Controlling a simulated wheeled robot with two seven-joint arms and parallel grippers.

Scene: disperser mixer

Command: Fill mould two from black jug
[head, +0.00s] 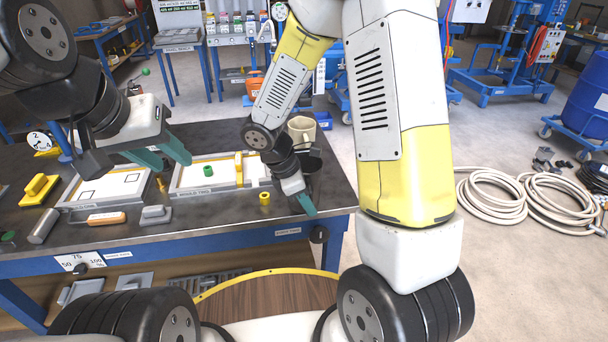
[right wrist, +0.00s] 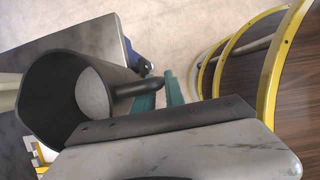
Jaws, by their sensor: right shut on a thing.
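The black jug (right wrist: 65,100) shows large in the right wrist view, its open mouth facing the camera and a pale grey surface inside. My right gripper (right wrist: 160,92) is shut on the jug's black handle. In the head view my right gripper (head: 306,202) is at the table's right end, and the black jug (head: 313,160) is partly hidden behind it. Mould two (head: 205,190) is a pale framed tray left of the jug, with a green ring and a yellow handled piece on it. My left gripper (head: 162,156) is open and empty above the table, left of mould two.
A cream jug (head: 301,128) stands behind the black jug. A second mould (head: 105,190) lies to the left. A small yellow ring (head: 265,198), an orange-handled tool (head: 106,218) and a grey block (head: 156,214) lie near the front. The right front tabletop is mostly clear.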

